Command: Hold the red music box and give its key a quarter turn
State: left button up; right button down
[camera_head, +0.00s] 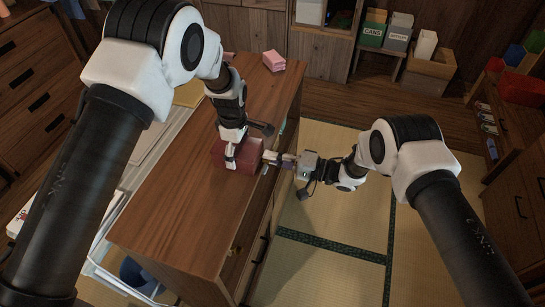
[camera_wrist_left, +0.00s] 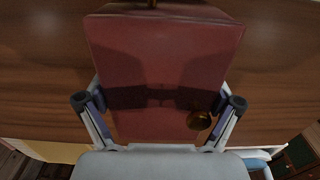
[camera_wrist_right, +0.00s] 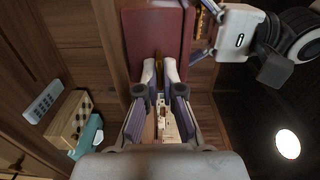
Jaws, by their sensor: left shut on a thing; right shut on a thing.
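The red music box (camera_head: 246,160) rests on the wooden cabinet top near its right edge. My left gripper (camera_head: 231,158) reaches it from above; in the left wrist view (camera_wrist_left: 160,104) its fingers are shut on opposite sides of the box (camera_wrist_left: 155,60). A round brass piece (camera_wrist_left: 200,120) shows on the box's face there. My right gripper (camera_head: 272,158) comes in level from the right side. In the right wrist view its pale fingertips (camera_wrist_right: 160,72) are shut on the brass key (camera_wrist_right: 158,66), in front of the box (camera_wrist_right: 153,32). The fingers hide most of the key.
The wooden cabinet top (camera_head: 180,205) is clear in front of the box. A pink stack (camera_head: 273,60) lies at its far end. Tatami floor (camera_head: 330,215) lies open to the right. Storage boxes (camera_head: 373,30) stand at the back. A holed wooden block (camera_wrist_right: 70,118) shows in the right wrist view.

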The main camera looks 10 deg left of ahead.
jog(key=c, duration=1.3)
grip_release()
jog(key=d, duration=0.4)
jog(key=s+d, duration=0.1)
jog(key=d, duration=0.3)
jog(key=s+d, duration=0.1)
jog(key=d, duration=0.2)
jog(key=shift+s+d, duration=0.2)
jog(key=shift+d, duration=0.2)
pick_arm(q)
jog(key=o, duration=1.3)
jog(key=shift+f, duration=0.1)
pick_arm(e)
jog(key=shift+w, duration=0.1)
